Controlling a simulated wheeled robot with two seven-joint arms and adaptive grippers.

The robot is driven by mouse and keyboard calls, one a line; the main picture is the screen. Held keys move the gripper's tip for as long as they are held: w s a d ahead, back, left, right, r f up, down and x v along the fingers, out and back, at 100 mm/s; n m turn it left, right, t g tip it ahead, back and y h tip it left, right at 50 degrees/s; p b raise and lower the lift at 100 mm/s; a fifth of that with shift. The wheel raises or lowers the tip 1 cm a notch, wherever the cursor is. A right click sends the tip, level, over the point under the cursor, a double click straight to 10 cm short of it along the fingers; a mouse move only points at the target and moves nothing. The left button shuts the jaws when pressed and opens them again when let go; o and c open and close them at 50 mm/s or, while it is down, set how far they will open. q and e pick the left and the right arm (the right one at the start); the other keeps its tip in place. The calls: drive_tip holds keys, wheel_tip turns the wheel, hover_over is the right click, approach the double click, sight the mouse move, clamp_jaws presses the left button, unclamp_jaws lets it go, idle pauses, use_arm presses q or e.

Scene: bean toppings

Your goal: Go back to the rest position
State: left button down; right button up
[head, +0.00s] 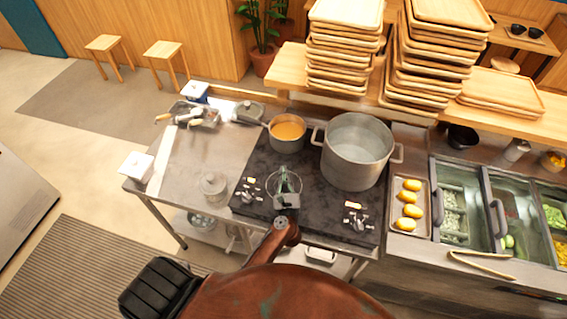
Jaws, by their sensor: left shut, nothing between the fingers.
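My left gripper (286,180) is over the front of the dark stovetop (327,206), between the two sets of knobs. Its fingers are shut with nothing between them. A round, see-through outline shows around the fingers; I cannot tell what it is. A saucepan of orange-brown food (287,133) stands behind the gripper. A large metal pot (357,152) stands behind it to the right. My right gripper is not in view.
A steel counter (226,150) on the left holds a glass jar (213,186), a white box (137,166) and a utensil tray (193,115). Right are a tray of yellow items (408,205), food bins (463,190) and tongs (480,263). Wooden trays (340,50) are stacked behind.

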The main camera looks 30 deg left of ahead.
use_arm(q)
drive_tip(key=shift+v, duration=0.8)
